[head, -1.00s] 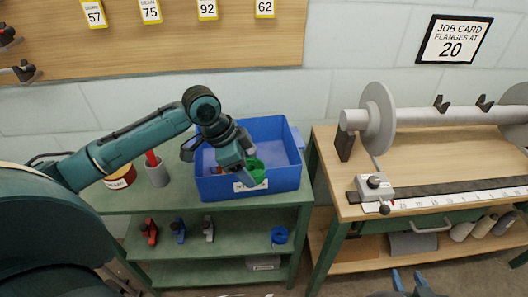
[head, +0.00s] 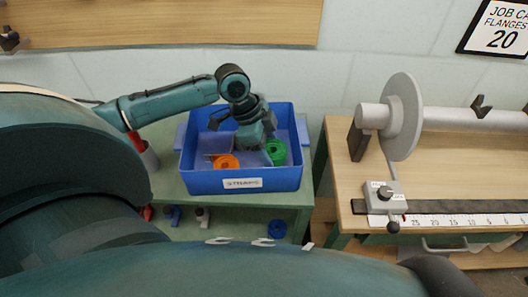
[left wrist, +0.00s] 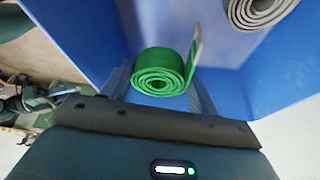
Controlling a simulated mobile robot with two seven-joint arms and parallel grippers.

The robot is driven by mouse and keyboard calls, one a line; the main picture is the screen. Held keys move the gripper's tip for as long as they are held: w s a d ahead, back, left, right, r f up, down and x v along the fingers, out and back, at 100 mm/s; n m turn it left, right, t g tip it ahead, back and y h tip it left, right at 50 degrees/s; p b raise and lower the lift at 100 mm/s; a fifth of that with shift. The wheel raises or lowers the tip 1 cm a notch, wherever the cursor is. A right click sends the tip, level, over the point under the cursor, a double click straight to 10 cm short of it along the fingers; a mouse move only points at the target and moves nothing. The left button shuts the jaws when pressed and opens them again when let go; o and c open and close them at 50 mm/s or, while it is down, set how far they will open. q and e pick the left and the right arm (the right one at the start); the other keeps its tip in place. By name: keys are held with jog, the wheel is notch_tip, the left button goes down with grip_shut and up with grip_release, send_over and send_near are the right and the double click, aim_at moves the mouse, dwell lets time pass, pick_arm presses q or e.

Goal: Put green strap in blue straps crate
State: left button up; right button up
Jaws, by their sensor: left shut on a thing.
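The blue straps crate (head: 242,182) stands on the green shelf unit, with a white label on its front wall. My left gripper (head: 264,147) reaches into the crate from above and is shut on the green strap (head: 276,152), a rolled coil. The coil is at the right side inside the crate walls. In the left wrist view the green strap (left wrist: 158,80) sits between the two fingers (left wrist: 160,88), with blue crate surfaces around it. I cannot tell whether it touches the crate floor. My right gripper is out of view.
An orange coil (head: 226,161) lies in the crate left of the green one. A grey coil (left wrist: 256,8) shows in the left wrist view. A blue coil (head: 277,229) sits on a lower shelf. A wooden bench (head: 350,186) with a flanged roller stands right.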

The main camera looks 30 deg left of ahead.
pick_arm(q)
jog(key=shift+f, duration=2.75)
jog(key=shift+f, duration=0.15)
jog(key=o, duration=1)
jog(key=v, duration=1.2)
